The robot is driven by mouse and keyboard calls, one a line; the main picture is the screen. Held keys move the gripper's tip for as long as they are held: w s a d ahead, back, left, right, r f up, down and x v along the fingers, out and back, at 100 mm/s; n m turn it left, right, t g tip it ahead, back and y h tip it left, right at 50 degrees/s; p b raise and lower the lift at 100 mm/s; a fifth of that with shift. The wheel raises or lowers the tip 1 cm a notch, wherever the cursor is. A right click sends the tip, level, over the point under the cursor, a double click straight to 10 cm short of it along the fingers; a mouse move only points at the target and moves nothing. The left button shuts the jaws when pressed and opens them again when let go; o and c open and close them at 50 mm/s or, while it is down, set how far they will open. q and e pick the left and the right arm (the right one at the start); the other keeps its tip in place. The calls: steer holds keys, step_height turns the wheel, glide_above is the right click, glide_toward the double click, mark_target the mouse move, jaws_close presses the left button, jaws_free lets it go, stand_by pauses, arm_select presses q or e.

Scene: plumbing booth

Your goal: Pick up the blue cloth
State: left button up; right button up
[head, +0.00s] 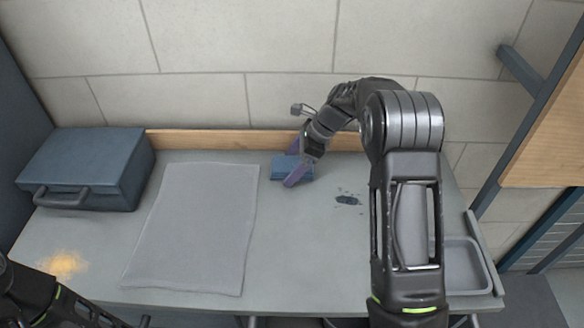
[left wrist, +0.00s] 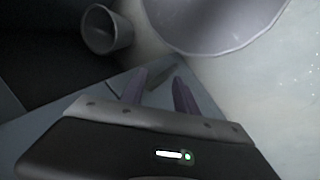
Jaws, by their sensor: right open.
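The blue cloth (head: 281,168) is a small folded block on the grey bench, near the wooden back strip. My right gripper (head: 292,164) is at the cloth, its purple fingers apart, one on the far side and one at the near side. Whether the fingers touch the cloth I cannot tell. In the left wrist view, my left gripper (left wrist: 157,92) has its two purple fingers apart with nothing seen between them. The cloth is not seen in that view.
A blue toolbox (head: 90,165) stands at the left. A grey mat (head: 195,225) lies mid-bench. A dark stain (head: 347,200) is right of the cloth, orange powder (head: 62,263) at front left, a grey tray (head: 465,262) at right. A cup-like container (left wrist: 106,30) shows in the left wrist view.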

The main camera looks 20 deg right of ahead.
mark_target(292, 164)
steer(key=shift+c, duration=0.2)
steer(key=c, duration=1.4)
step_height(292, 164, up, 10)
steer(key=shift+r+b, duration=0.1)
steer(key=shift+b, duration=0.55)
